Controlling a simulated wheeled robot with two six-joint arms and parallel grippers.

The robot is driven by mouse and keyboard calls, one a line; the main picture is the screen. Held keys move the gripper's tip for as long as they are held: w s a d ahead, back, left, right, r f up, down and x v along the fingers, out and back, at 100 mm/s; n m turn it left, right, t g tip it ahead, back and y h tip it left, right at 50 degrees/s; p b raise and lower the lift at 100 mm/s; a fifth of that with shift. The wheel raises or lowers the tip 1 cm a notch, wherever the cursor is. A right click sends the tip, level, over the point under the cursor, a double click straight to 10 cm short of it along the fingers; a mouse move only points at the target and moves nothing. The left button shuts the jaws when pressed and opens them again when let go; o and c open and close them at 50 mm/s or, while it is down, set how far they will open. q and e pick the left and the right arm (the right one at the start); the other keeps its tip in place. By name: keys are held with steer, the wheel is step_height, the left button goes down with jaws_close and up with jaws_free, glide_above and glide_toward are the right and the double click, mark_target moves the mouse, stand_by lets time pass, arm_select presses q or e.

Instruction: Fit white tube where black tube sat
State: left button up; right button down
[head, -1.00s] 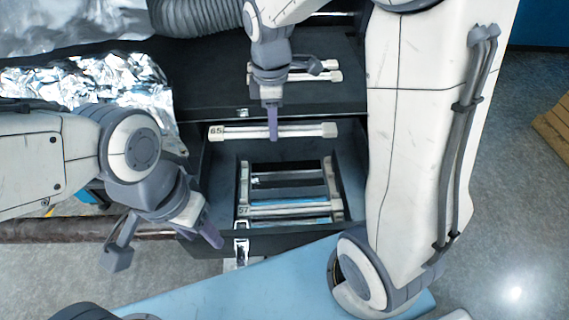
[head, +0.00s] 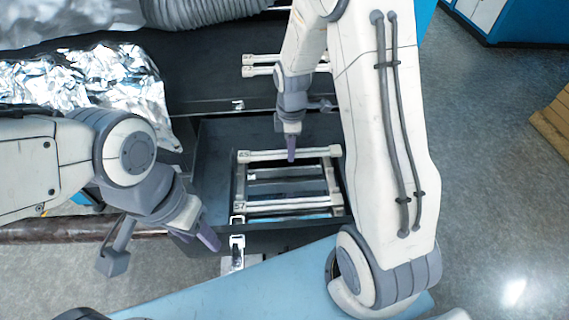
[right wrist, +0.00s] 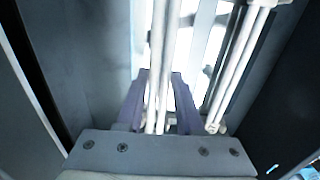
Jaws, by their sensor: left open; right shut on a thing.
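My right gripper (head: 291,156) is shut on a white tube (head: 258,155) with pale end caps, over the far side of the rack (head: 334,180) in the open drawer. I cannot tell whether the tube touches the rack. In the right wrist view the tube (right wrist: 161,60) runs between the two purple fingers (right wrist: 158,105). A second white tube (head: 285,207) lies along the near side of the rack, and a tube also shows beside the held one in the right wrist view (right wrist: 238,70). I cannot make out a black tube. My left gripper (head: 160,250) is open and empty, left of the drawer.
The open drawer's walls (head: 215,165) surround the rack. More white tubes (head: 262,71) lie on the dark surface behind the drawer. Crumpled foil (head: 90,85) and a ribbed hose (head: 205,12) are at the back left. A blue surface (head: 240,290) is in front.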

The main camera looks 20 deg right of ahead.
mark_target(284, 153)
steer(key=shift+w+a+f, duration=0.3)
steer(key=shift+a+f, duration=0.15)
steer(key=shift+a, duration=0.3)
step_height(284, 153, down, 4)
steer(key=b, duration=0.3)
steer(key=shift+f+b, duration=0.1)
steer(key=shift+b, duration=0.3)
steer(key=c, duration=0.5)
jaws_free()
steer(key=shift+c, duration=0.2)
